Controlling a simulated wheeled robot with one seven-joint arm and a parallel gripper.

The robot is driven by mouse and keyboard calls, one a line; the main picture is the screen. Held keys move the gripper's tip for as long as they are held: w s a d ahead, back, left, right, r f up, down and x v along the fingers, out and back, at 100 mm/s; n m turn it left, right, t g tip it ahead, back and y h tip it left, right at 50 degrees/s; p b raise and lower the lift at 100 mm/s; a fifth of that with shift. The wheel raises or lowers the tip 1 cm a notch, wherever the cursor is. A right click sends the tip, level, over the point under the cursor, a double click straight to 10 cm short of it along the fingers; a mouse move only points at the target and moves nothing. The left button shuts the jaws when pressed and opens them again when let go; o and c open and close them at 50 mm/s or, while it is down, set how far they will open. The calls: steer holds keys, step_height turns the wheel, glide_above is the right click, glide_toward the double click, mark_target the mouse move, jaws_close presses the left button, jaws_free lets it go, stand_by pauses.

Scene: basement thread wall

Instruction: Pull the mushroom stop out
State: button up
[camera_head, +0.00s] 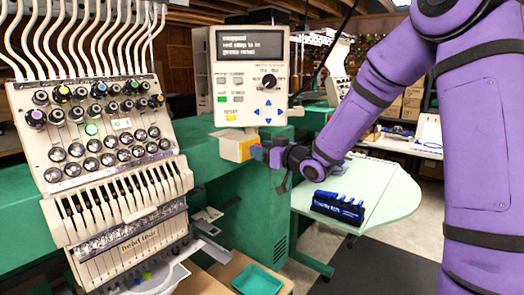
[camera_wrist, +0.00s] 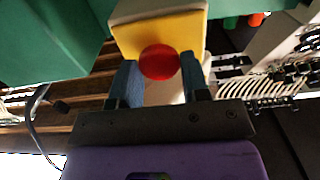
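The red mushroom stop (camera_wrist: 159,62) is a round red button on the face of a yellow and cream box (camera_wrist: 160,28). In the head view this box (camera_head: 233,146) hangs under the control panel, and the red button is hidden there behind my gripper. My gripper (camera_wrist: 160,80) has its two blue fingers on either side of the red button, with the fingertips at its left and right edges. In the head view the blue fingers (camera_head: 262,154) reach the box from the right. I cannot tell whether the fingers press on the button.
The control panel (camera_head: 250,75) has a screen reading "stopped, red stop is in" and further words. An embroidery head (camera_head: 105,150) with several needles and knobs stands at the left. A pale green table (camera_head: 375,185) with a blue rack (camera_head: 338,207) lies below my arm. A teal tray (camera_head: 257,280) sits low in front.

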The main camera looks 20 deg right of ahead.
jaws_close()
steer(key=shift+s+d, duration=0.3)
steer(key=shift+s, duration=0.1)
steer(key=o, duration=0.6)
jaws_free()
steer(key=shift+s, duration=0.1)
steer(key=v, duration=1.1)
